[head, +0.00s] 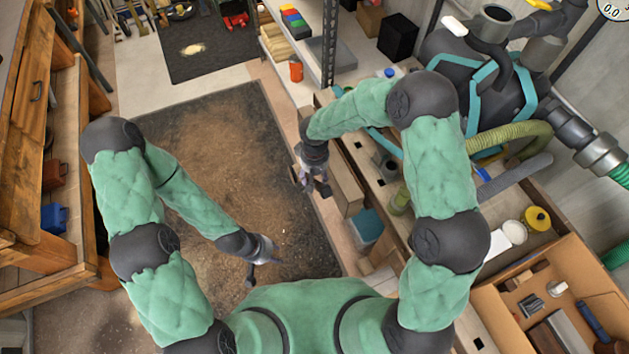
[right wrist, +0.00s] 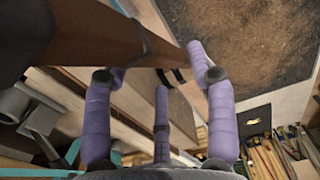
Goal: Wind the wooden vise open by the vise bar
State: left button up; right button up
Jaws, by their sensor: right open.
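The wooden vise (head: 345,183) appears as an upright brown board at the left edge of the right-hand bench in the head view. In the right wrist view, a brown wooden piece (right wrist: 110,38), which looks like part of the vise, crosses close in front of the fingers. My right gripper (head: 313,183) is beside the vise. Its purple fingers (right wrist: 150,65) are spread open. I cannot tell whether they touch the wood. The vise bar cannot be made out for certain; dark round parts (right wrist: 170,76) show behind the fingers. My left gripper (head: 263,267) hangs open and empty over the floor.
The bench (head: 395,215) runs along the right, with hoses and a dust collector (head: 485,65) behind it. A blue-topped bin (head: 367,228) stands below the bench edge. A wooden cabinet (head: 60,150) lines the left. The dusty dark mat (head: 225,130) between them is clear.

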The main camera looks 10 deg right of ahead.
aim_at(315, 179)
jog(key=shift+f, duration=1.5)
grip_shut()
jog(key=shift+r, duration=0.1)
